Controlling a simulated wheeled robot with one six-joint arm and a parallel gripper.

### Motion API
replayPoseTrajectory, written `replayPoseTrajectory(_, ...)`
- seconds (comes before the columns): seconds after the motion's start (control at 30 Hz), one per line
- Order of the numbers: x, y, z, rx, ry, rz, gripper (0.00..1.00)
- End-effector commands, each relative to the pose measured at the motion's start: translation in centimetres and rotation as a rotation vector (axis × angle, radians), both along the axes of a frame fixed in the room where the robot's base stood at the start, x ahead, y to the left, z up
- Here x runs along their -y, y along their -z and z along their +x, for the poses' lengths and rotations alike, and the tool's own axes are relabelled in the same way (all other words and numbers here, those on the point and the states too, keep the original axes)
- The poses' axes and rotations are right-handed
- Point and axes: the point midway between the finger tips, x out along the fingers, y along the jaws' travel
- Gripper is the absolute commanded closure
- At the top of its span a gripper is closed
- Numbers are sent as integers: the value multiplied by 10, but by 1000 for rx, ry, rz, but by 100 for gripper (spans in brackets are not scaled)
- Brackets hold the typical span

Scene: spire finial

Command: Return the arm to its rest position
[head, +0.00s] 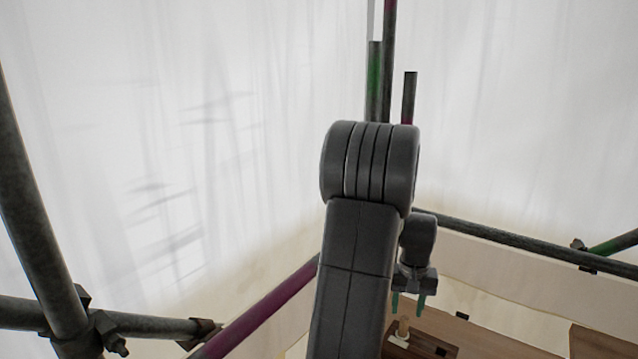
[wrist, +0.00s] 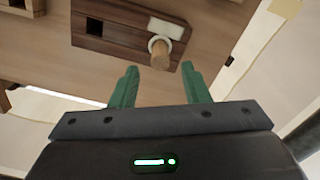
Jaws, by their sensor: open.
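My gripper (head: 408,302) hangs at the end of my raised grey arm in the head view, with its green fingers pointing down. In the wrist view my gripper (wrist: 158,82) is open, with nothing between its two green fingers. Beyond the fingertips is a dark brown wooden block (wrist: 112,28) with a square hole. A light wooden peg with a pale ring (wrist: 160,50) stands at the block's right end, apart from the fingers. The peg also shows in the head view (head: 403,327), below my gripper. My arm hides part of the scene there.
Scaffold tubes stand at the left (head: 35,215) and behind my arm (head: 388,70). A purple tube (head: 262,308) slopes at lower left, and a dark rail (head: 500,236) crosses at right. White sheeting (head: 180,130) closes the background. A wooden surface (head: 480,338) lies at lower right.

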Motion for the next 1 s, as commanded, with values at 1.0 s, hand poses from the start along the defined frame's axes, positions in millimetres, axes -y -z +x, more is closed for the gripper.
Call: replayPoseTrajectory(1.0,0,70,0,0,0,0,58)
